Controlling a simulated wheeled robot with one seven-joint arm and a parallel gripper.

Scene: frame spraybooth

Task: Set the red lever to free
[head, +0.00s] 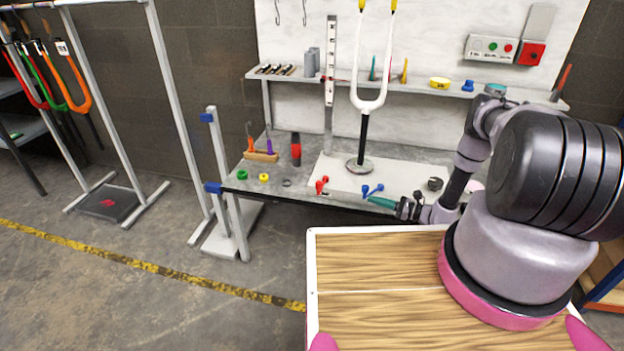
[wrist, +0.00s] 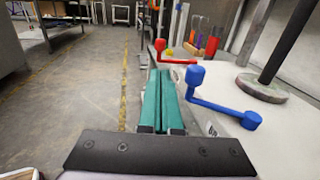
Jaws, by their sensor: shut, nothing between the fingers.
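The red lever (head: 321,185) stands at the front edge of the workbench, left of a similar blue lever (head: 373,190). The blue lever (wrist: 222,98) is nearer, just right of my fingers. My gripper (head: 372,201) has green fingers, at the bench's front edge beside the blue lever. In the wrist view my gripper (wrist: 160,75) is shut and empty, pointing toward the red lever and apart from it. Lever markings are not readable.
A white fork on a round-based stand (head: 358,165) rises behind the levers. A black knob (head: 435,184) sits to the right. Small rings, a red-black bottle (head: 296,149) and a wooden tool block (head: 261,156) lie left. Floor before the bench's left part is open.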

